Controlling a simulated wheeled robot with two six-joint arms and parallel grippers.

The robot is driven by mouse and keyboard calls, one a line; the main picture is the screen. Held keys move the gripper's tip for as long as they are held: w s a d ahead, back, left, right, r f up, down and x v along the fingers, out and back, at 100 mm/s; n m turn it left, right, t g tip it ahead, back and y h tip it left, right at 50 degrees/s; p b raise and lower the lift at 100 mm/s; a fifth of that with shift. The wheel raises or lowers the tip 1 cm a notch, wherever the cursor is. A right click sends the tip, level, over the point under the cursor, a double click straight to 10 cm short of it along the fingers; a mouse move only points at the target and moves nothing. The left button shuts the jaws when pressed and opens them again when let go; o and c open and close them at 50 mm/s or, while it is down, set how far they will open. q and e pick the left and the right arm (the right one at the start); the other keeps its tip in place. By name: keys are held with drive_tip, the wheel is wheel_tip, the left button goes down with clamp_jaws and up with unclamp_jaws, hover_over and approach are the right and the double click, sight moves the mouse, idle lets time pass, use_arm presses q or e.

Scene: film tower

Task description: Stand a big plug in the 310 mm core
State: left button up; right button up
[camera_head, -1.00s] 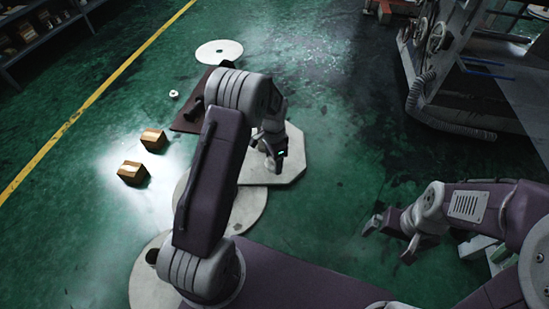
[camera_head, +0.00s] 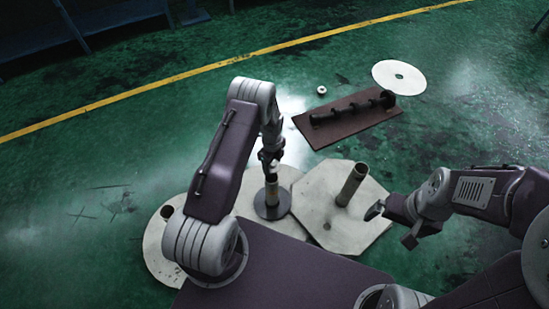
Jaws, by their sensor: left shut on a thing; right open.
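Whether the disc touches the plate, I cannot tell. A grey-brown hollow tube (camera_head: 352,184), perhaps the core, stands slightly tilted in the picture on a pale octagonal plate (camera_head: 320,225), right of the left gripper. My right gripper (camera_head: 391,226) is open and empty, right of the tube's foot. No plug is clearly identifiable.
Dark knobbed pieces (camera_head: 350,108) lie on a brown board (camera_head: 330,132) behind the plates. A small white ring (camera_head: 321,90) and a white disc (camera_head: 399,76) lie on the green floor. Pale round plates (camera_head: 160,240) lie at left; one has a dark opening. The left floor is clear.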

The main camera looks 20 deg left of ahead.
sight(271, 171)
use_arm(q)
drive_tip(key=shift+a, duration=0.25)
drive_tip(key=shift+f+b, duration=0.3)
wheel_tip(271, 171, down, 5)
drive_tip(key=b, duration=0.4)
drive_tip(key=shift+f, duration=0.2)
use_arm(e)
drive_tip(key=f, duration=0.4)
drive_tip(key=shift+w+a+f, duration=0.1)
drive_tip(key=shift+w+f, duration=0.1)
drive_tip(key=shift+f, duration=0.15)
use_arm(q)
drive_tip(key=shift+r, duration=0.1)
use_arm(e)
drive_tip(key=shift+r, duration=0.15)
use_arm(q)
drive_tip(key=shift+f+b, duration=0.95)
drive_tip(key=shift+f, duration=0.35)
use_arm(e)
drive_tip(key=shift+f, duration=0.95)
use_arm(q)
drive_tip(key=o, duration=1.4)
drive_tip(key=shift+o, duration=0.2)
drive_tip(key=shift+r, duration=0.15)
use_arm(e)
drive_tip(key=shift+r, duration=0.1)
